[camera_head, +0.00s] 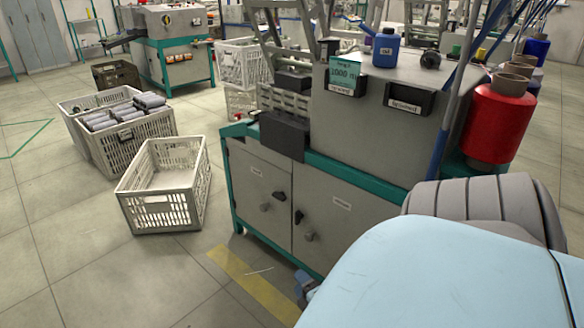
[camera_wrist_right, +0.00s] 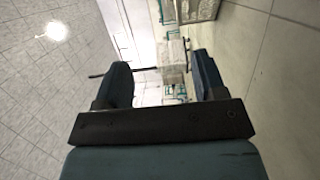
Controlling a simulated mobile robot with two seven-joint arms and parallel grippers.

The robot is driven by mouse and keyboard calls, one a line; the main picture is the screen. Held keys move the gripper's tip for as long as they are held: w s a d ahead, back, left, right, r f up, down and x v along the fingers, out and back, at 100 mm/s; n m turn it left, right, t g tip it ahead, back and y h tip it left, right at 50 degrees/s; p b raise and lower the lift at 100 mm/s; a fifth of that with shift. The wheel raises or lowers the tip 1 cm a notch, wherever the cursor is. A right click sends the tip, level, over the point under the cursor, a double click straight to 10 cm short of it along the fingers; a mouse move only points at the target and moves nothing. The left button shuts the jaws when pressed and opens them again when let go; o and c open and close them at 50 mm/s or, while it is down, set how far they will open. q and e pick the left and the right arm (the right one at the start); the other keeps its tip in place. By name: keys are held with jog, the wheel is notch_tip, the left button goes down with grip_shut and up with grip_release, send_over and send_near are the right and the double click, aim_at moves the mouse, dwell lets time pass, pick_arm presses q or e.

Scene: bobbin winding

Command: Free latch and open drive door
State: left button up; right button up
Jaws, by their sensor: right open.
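The grey machine cabinet has two closed doors in the head view, the left door (camera_head: 258,178) and the right door (camera_head: 341,226). Each carries a small label too blurred to read, so I cannot tell which is the drive door. My left gripper is out of view.
An empty white crate (camera_head: 163,211) stands on the floor left of the cabinet. Another crate (camera_head: 128,147) holds several grey bobbins. A yellow floor stripe (camera_head: 245,280) runs before the doors. A red spool (camera_head: 497,122) and a blue bottle (camera_head: 386,49) are at the machine top.

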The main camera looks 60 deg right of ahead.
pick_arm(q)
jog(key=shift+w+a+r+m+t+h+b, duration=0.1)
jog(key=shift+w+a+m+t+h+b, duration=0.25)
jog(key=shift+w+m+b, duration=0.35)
pick_arm(e)
jog(key=x, duration=0.5)
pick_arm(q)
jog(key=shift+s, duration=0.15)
pick_arm(e)
grip_shut()
dwell(0.3)
grip_release()
dwell(0.3)
